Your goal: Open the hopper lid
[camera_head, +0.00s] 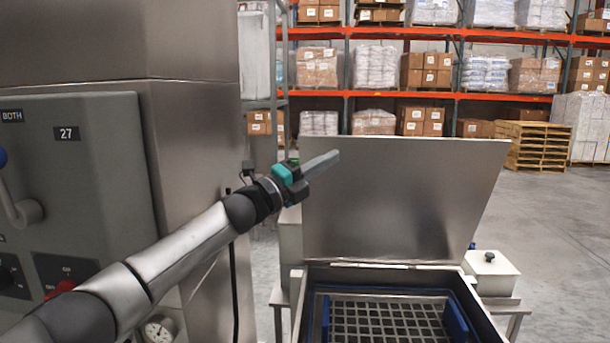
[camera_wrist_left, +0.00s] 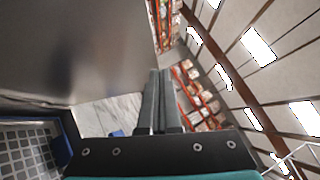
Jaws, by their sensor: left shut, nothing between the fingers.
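The hopper lid (camera_head: 400,200) is a flat steel panel standing raised, leaning back a little from its hinge along the far rim of the hopper (camera_head: 297,305). The hopper's mouth is uncovered and shows a dark grid (camera_head: 385,322) with blue pieces at its sides. My left gripper (camera_head: 335,157) is shut and empty, in front of the upper left part of the lid in the head view. In the left wrist view its fingers (camera_wrist_left: 158,100) lie together, with the lid (camera_wrist_left: 75,50) at the left. I cannot tell whether they touch it. My right gripper is not in view.
A grey control cabinet (camera_head: 75,180) with knobs and a lever stands close at the left. A small white box (camera_head: 490,272) with a black knob sits right of the hopper. Pallet racks (camera_head: 420,93) and stacked pallets (camera_head: 537,146) stand behind. The floor at the right is clear.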

